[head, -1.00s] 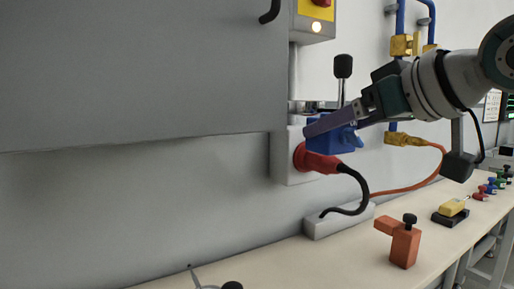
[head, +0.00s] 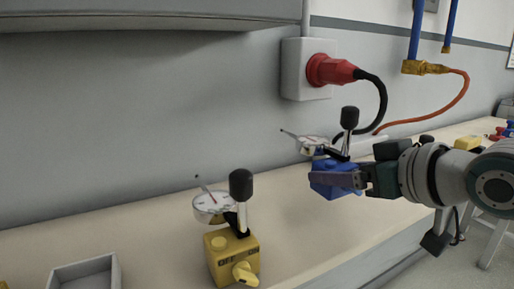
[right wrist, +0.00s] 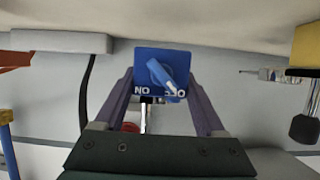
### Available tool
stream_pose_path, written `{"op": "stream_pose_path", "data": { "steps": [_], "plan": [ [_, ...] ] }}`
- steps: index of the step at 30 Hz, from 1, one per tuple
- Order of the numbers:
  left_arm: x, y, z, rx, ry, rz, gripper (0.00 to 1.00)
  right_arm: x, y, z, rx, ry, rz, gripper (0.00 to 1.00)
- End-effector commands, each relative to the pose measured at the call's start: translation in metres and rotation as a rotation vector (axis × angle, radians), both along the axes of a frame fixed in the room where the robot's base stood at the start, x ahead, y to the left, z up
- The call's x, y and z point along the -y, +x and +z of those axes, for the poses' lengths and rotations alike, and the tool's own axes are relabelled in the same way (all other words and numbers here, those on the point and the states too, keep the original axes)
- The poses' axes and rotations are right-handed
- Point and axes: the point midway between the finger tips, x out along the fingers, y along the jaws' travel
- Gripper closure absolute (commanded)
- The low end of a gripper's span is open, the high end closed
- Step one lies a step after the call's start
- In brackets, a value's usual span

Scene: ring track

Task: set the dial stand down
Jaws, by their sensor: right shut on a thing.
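A blue dial stand (head: 334,190) with a white dial, a thin pointer and a black-knobbed post is held by my right gripper (head: 340,180). The fingers are shut on its blue base. The right wrist view, upside down, shows the blue base (right wrist: 150,62) with its switch knob between the two fingers. The stand is upright, low over the bench (head: 290,225); I cannot tell whether it touches. A similar yellow dial stand (head: 232,262) stands on the bench nearer and to the left. My left gripper is not in view.
A grey tray (head: 85,276) sits at the lower left. A red plug (head: 330,70) is in the wall socket, with a black cable hanging behind the blue stand. An orange hose (head: 450,103) runs at the back right. Bench between the two stands is clear.

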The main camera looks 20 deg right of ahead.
Motion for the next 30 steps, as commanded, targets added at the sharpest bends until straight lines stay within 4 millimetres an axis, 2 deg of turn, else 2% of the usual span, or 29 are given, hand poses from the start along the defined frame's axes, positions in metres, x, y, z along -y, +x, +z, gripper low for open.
{"op": "stream_pose_path", "data": {
  "steps": [5,14,26,27,30],
  "plan": [
    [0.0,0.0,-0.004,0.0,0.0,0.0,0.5,0.0,0.002,-0.005,0.014,-0.001,0.001,1.0],
    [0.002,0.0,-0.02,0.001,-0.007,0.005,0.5,0.0,0.002,-0.042,0.012,0.0,0.0,1.0],
    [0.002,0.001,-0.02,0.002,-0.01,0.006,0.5,0.0,0.002,-0.045,0.015,-0.001,0.001,1.0],
    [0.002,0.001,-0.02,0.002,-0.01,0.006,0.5,0.0,0.0,-0.049,0.001,-0.001,0.0,0.23],
    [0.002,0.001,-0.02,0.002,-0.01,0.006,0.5,0.0,0.0,-0.049,0.001,-0.001,0.0,0.12]
  ]
}}
